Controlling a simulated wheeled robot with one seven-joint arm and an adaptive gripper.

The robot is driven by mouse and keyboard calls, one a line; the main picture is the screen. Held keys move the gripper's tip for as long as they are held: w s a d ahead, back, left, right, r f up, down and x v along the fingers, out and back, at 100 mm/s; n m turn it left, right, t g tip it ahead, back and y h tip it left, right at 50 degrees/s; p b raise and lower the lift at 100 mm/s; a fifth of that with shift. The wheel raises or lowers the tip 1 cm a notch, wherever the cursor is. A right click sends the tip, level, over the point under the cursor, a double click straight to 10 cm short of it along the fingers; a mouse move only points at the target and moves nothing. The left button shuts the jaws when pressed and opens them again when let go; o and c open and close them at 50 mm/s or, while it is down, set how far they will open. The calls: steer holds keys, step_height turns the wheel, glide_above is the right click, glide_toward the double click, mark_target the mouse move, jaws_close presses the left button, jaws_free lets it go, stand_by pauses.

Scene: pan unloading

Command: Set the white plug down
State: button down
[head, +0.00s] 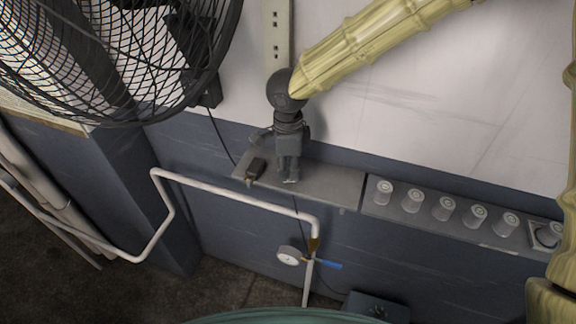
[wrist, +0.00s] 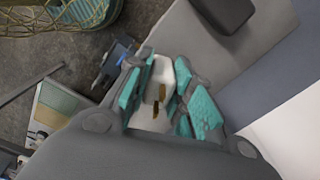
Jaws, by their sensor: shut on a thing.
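The white plug (wrist: 160,72) is between the teal finger pads of my gripper (wrist: 157,90) in the wrist view, with its brass-coloured prongs showing. In the head view my gripper (head: 289,168) points down over the left part of the grey ledge (head: 335,188). There the plug is mostly hidden by the fingers. I cannot tell whether the plug touches the ledge.
Several grey-white cylinders (head: 445,208) stand in a row on the right. A white pipe (head: 235,201) with a gauge (head: 289,256) runs below; a large fan (head: 120,60) stands upper left.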

mark_target(288, 163)
steer(key=shift+f, duration=0.15)
steer(key=c, duration=1.3)
jaws_free()
steer(key=shift+o, duration=0.2)
step_height(288, 163, up, 12)
steer(key=b, duration=0.3)
